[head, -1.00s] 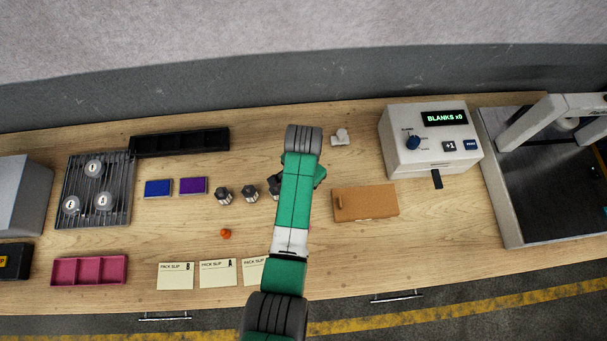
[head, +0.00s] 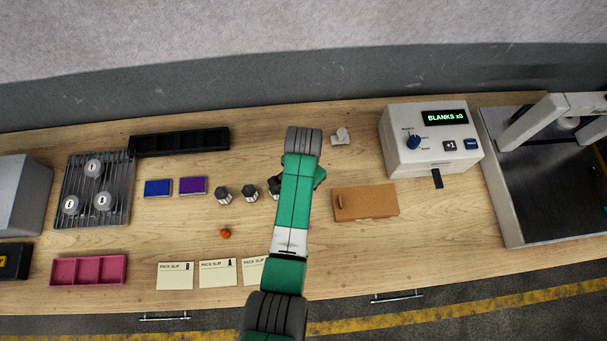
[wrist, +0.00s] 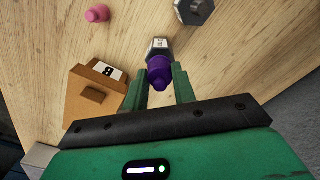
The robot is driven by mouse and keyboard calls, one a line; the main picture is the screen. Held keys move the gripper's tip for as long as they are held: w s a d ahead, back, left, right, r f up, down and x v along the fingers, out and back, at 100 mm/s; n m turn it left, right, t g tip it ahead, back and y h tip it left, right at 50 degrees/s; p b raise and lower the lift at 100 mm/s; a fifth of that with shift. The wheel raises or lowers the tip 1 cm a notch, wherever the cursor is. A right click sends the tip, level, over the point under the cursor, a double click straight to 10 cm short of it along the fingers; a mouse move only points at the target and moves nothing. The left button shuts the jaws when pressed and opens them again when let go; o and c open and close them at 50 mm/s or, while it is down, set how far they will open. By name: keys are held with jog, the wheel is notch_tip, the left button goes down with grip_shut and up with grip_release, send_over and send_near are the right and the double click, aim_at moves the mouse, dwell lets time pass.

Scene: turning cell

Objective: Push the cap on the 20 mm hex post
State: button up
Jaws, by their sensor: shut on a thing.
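In the wrist view my gripper (wrist: 160,88) is shut on a purple cap (wrist: 160,72). The cap lines up with a grey hex post (wrist: 157,46) with a dark base and overlaps its end; I cannot tell how far the cap is on it. A second hex post (wrist: 194,8) is at the top edge of the wrist view. In the head view two hex posts, the left one (head: 223,195) and the middle one (head: 250,193), stand in a row. A third post (head: 273,187) is partly hidden by my arm, which also hides my gripper. No size marking is readable.
A pink cap (wrist: 97,13) and a brown box (wrist: 95,95) lie near my gripper. An orange cap (head: 225,233) lies in front of the posts. Blue (head: 158,188) and purple (head: 193,185) blocks sit to their left. The blanks machine (head: 430,150) stands at the right.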

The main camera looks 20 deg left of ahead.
jog(key=o, duration=1.5)
jog(key=shift+r, duration=0.1)
notch_tip(320, 180, up, 5)
jog(key=p, duration=0.5)
grip_shut()
dwell(0.8)
